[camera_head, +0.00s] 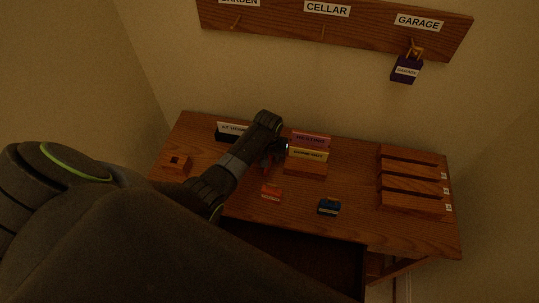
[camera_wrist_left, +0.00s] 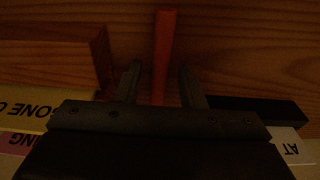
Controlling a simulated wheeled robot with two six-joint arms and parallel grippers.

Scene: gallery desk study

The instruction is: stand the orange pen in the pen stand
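The orange pen (camera_wrist_left: 165,50) lies on the wooden desktop in the left wrist view, running between the two fingers of my left gripper (camera_wrist_left: 161,82). Gaps show on both sides of the pen, so the fingers are open around it without gripping. In the head view my left gripper (camera_head: 273,157) is low over the middle of the desk, and the pen is hard to make out there. The pen stand seems to be the small wooden block with a dark square hole (camera_head: 177,163) at the desk's left, apart from the gripper. My right gripper is not in view.
A wooden holder with cards (camera_head: 305,168) and a black holder with a white card (camera_head: 231,132) flank the gripper. A red item (camera_head: 271,192) and a blue item (camera_head: 329,207) lie in front. A slotted wooden rack (camera_head: 410,208) stands right. A labelled hook board (camera_head: 350,30) is above.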

